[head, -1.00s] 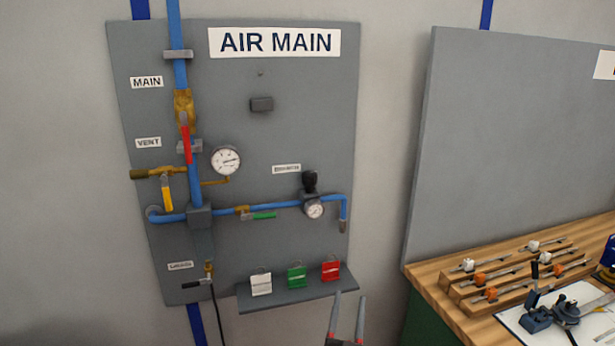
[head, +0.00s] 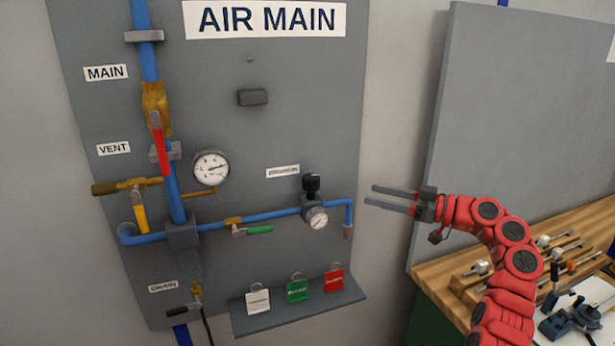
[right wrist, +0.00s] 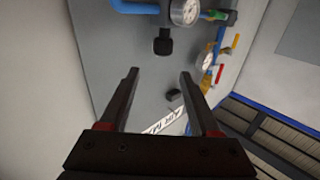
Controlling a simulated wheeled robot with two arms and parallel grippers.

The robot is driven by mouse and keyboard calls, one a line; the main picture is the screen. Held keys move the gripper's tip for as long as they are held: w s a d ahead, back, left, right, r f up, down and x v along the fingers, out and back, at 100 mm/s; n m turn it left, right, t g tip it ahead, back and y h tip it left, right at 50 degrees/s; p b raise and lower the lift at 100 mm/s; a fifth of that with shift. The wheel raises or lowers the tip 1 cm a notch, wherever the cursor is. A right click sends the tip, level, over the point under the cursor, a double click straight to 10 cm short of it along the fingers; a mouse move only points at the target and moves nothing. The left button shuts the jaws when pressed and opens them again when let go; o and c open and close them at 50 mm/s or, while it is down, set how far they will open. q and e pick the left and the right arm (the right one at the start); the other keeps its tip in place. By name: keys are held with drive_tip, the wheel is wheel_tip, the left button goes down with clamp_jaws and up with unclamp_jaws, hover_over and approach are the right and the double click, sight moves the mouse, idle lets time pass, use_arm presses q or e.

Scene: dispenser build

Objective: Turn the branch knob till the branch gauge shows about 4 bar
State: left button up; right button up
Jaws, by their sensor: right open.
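The black branch knob (head: 312,184) sits on top of the regulator on the blue branch pipe, at the right of the grey board. The small branch gauge (head: 317,218) is just below it; its needle is too small to read. My right gripper (head: 370,196) is open and empty, to the right of the knob and apart from it, fingers pointing left. In the right wrist view the knob (right wrist: 163,46) and branch gauge (right wrist: 184,12) show beyond the open fingers (right wrist: 160,75), upside down. My left gripper is not in view.
A larger gauge (head: 211,168), a red main handle (head: 161,150), a yellow vent handle (head: 141,217) and a green branch handle (head: 259,229) are on the board. A shelf (head: 335,303) holds white, green and red tags. A wooden bench (head: 430,271) stands at the right.

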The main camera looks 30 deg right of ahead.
sight(311, 182)
drive_tip(key=p+x, duration=0.2)
drive_tip(key=x, duration=0.3)
drive_tip(key=p+x, duration=0.2)
drive_tip(key=x, duration=0.3)
drive_tip(key=p+x, duration=0.2)
drive_tip(key=x, duration=0.4)
drive_tip(key=shift+s+a+r, duration=0.15)
drive_tip(key=shift+a+r, duration=0.15)
drive_tip(key=shift+a, duration=0.05)
drive_tip(key=shift+w+a+f+p, duration=0.2)
drive_tip(key=shift+w+p, duration=0.1)
drive_tip(key=shift+w, duration=0.15)
clamp_jaws()
